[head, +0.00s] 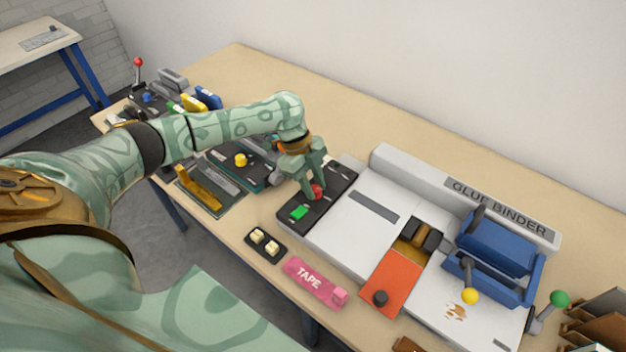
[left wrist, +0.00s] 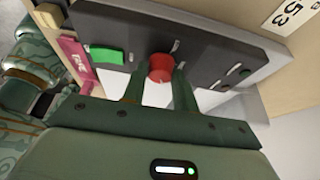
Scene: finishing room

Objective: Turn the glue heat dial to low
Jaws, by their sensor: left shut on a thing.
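The glue binder (head: 348,222) is a long white machine with a dark control panel (head: 334,196) at its left end. A red round knob (head: 318,190), which looks like the glue heat dial, sits on this panel beside a green rectangular switch (head: 299,213). My left gripper (head: 313,188) reaches down and is shut on the red knob. In the left wrist view the two fingers stand on either side of the red knob (left wrist: 161,67), with pale marks on the panel near it. I cannot read any low marking. My right gripper is out of view.
A pink TAPE box (head: 314,283) and a small black tray with pale blocks (head: 265,245) lie in front of the binder. An orange plate (head: 392,283) and blue clamp (head: 493,258) are farther right. Other devices, one with a yellow knob (head: 241,160), stand to the left.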

